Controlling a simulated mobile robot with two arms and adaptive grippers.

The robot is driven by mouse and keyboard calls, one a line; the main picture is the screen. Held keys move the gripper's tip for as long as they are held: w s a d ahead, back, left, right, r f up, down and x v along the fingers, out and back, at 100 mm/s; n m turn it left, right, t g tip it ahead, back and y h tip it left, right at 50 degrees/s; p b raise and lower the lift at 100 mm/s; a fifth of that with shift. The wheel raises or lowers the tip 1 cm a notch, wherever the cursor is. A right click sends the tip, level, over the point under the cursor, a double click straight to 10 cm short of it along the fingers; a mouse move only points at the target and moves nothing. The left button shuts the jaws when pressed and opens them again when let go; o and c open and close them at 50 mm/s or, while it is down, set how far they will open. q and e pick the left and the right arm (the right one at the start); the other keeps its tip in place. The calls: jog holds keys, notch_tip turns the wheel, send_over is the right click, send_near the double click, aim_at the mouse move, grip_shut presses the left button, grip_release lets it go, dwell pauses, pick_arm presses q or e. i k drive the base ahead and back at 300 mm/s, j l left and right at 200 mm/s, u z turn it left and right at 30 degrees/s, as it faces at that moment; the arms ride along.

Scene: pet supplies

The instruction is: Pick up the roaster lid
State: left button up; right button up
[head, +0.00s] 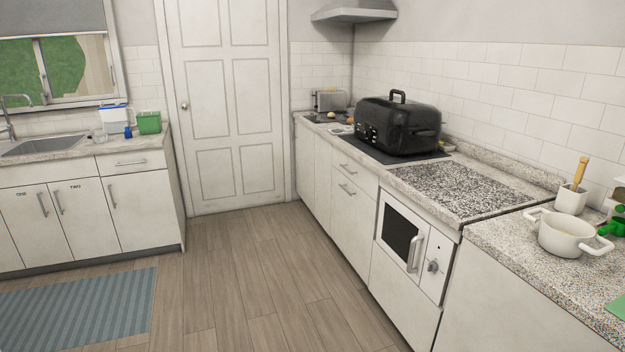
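A large black roaster (385,133) stands on the dark cooktop of the right-hand counter, near the far corner. Its black roaster lid (408,106) sits on top of it, with an upright loop handle (398,96) in the middle. No gripper is in this view, so nothing of mine is seen at the lid.
A white two-handled pot (566,234) and a crock with a wooden tool (571,198) stand on the near right counter. A toaster (330,100) is behind the roaster. The wooden floor (265,265) before the counter is clear. A striped rug (80,310) lies at left.

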aim_at(397, 103)
jog(key=i, duration=1.75)
jog(key=i+z, duration=0.1)
jog(key=i, duration=0.45)
jog(key=i+j+z, duration=0.1)
jog(key=i, duration=0.5)
jog(key=i+j+z, duration=0.1)
jog(key=i, duration=0.45)
